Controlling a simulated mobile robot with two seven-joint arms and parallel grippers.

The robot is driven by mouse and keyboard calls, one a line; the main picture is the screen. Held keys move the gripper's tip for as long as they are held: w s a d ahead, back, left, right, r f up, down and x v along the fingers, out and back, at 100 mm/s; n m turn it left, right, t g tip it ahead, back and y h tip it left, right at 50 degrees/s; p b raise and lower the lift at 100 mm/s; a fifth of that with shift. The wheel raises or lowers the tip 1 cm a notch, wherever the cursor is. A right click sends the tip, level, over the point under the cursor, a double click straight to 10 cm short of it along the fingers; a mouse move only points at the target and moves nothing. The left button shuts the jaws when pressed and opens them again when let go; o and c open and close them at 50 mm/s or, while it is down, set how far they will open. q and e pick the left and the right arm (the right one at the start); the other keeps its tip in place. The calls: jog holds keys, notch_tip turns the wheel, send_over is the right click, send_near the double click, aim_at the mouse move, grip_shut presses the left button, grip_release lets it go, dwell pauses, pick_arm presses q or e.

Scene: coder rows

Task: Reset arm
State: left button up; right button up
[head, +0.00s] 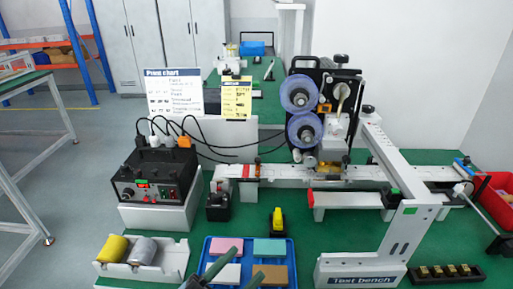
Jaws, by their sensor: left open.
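My left gripper (246,262) shows at the bottom edge as two grey-green fingers, apart and with nothing seen between them. It is over the front of a blue tray (208,246) that holds pink, green, white and brown blocks. The fingers cover part of the white and brown blocks. Whether they touch the tray or blocks cannot be told. Most of the left arm is outside the picture. My right gripper is not in view.
A coding machine with purple reels (300,94) stands over a white conveyor (270,172). A black control box (155,177) and a white holder with yellow and grey rolls (115,268) are at left. A white frame (400,225) and red bin (495,195) are at right. Green bench (330,235) shows bare in the middle.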

pick_arm(q)
jog(key=s+a+f+n+y+p, duration=0.1)
jog(key=s+a+f+n+y, duration=0.1)
jog(key=a+f+n+y, duration=0.5)
jog(key=s+a+f+n+y+p, duration=0.1)
jog(key=s+a+f+n+y, duration=0.3)
jog(key=f, duration=0.5)
jog(key=s+a+f+n+g+y, duration=0.2)
jog(key=s+a+f+g, duration=0.1)
jog(key=s+f, duration=0.3)
jog(key=s+a+f+n+g+y, duration=0.2)
jog(key=s+f, duration=0.4)
jog(key=s, duration=0.3)
jog(key=shift+a+f+n+g+y+p, duration=0.3)
jog(key=shift+a+n+g+p, duration=0.15)
jog(key=shift+a+n+g, duration=0.2)
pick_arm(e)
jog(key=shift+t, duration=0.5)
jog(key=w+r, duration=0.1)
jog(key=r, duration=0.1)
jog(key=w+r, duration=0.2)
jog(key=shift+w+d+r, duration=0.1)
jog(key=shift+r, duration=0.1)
pick_arm(q)
jog(key=shift+d, duration=0.1)
